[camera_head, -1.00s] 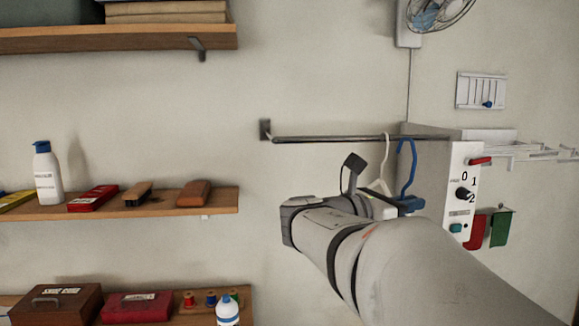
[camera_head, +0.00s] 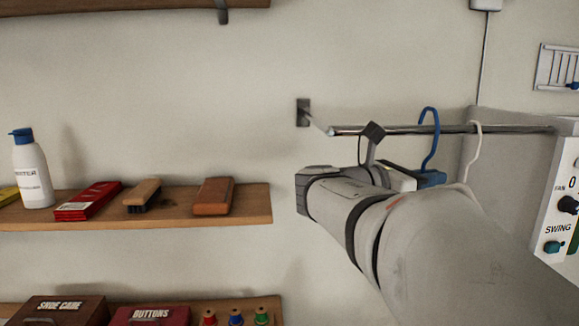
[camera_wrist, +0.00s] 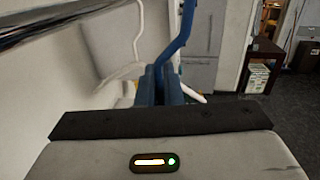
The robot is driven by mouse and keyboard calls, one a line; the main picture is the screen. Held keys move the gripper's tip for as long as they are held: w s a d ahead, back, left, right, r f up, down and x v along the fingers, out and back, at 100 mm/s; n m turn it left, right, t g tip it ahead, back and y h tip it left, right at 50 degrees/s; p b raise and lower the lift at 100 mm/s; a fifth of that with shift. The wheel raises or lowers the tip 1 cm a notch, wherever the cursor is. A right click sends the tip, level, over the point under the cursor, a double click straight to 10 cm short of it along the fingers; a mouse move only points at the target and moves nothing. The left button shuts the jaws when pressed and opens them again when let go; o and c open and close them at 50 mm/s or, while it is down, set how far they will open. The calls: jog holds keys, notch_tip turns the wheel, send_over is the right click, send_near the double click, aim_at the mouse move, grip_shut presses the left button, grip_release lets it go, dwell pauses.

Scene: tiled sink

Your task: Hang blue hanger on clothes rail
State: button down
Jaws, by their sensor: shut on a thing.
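The blue hanger (camera_head: 432,145) is held upright by my gripper (camera_wrist: 160,85), which is shut on it just below the hook. In the head view its hook rises above the clothes rail (camera_head: 375,131) and crosses it in the picture. I cannot tell whether the hook is over the rail or in front of it. The hanger's lower part is hidden by my arm. In the wrist view its blue neck (camera_wrist: 181,38) runs up from the fingers. The rail shows dark at the upper left of the wrist view (camera_wrist: 60,18).
A white hanger (camera_head: 475,150) hangs on the rail just right of the blue hook. A control box (camera_head: 556,200) stands at the rail's right end. A shelf (camera_head: 240,210) with brushes is at left.

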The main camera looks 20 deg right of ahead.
jog(key=w+d+f, duration=0.2)
jog(key=w, duration=0.6)
jog(key=shift+f+b, duration=0.4)
jog(key=shift+b, duration=0.05)
dwell(0.4)
jog(key=c, duration=1.5)
grip_release()
jog(key=shift+w, duration=0.1)
jog(key=a+b, duration=0.1)
jog(key=a, duration=0.6)
jog(key=shift+a, duration=0.4)
